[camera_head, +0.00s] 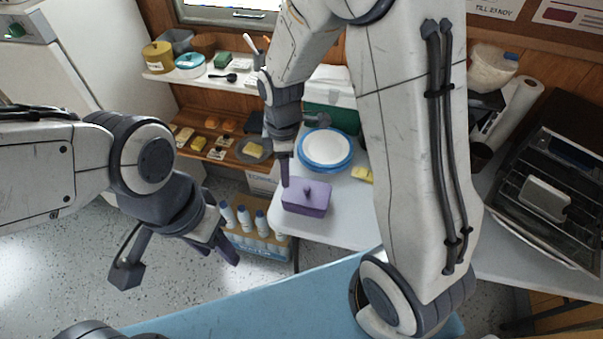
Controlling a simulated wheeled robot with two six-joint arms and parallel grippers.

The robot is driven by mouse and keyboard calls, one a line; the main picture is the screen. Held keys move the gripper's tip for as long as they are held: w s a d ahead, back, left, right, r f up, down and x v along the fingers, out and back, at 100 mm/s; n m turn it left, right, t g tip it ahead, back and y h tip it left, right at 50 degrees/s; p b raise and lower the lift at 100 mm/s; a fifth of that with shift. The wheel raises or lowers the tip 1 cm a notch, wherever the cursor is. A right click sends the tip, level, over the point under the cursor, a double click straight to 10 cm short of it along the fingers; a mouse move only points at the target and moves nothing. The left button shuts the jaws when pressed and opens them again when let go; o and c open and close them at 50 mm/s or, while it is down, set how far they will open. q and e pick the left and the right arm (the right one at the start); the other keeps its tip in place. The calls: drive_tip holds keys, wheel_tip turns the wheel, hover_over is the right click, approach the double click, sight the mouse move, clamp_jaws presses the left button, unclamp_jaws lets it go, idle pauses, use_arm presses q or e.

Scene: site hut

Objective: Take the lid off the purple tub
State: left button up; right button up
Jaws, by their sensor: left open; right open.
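The purple tub (305,208) stands near the left front edge of the white table. Its purple lid (318,190) is on, with a small knob in the middle. My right gripper (302,152) is open, behind and above the tub in the picture. One of its fingers points down and overlaps the tub's back left corner; I cannot tell whether it touches. Its other finger is over the blue-rimmed plates. My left gripper (180,262) is open and empty, over the floor to the left of the table, well apart from the tub.
Blue-rimmed plates (325,148) and a yellow block (362,174) are behind the tub. A green and white box (332,115) stands further back. A crate of bottles (258,245) is on the floor left of the table. Wall shelves (205,84) hold small items.

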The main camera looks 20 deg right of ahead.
drive_tip(key=w+d+f+n+p, duration=0.1)
drive_tip(key=w+d+f+n, duration=0.25)
drive_tip(key=d+f, duration=0.2)
hover_over(307, 189)
drive_tip(key=f, duration=0.4)
drive_tip(key=shift+w+a+p, duration=0.15)
drive_tip(key=shift+w+p, duration=0.05)
drive_tip(key=shift+p, duration=0.2)
wheel_tip(307, 189, down, 5)
drive_tip(key=shift+s+p, duration=0.15)
drive_tip(key=shift+p, duration=0.75)
drive_tip(key=shift+f, duration=0.55)
clamp_jaws()
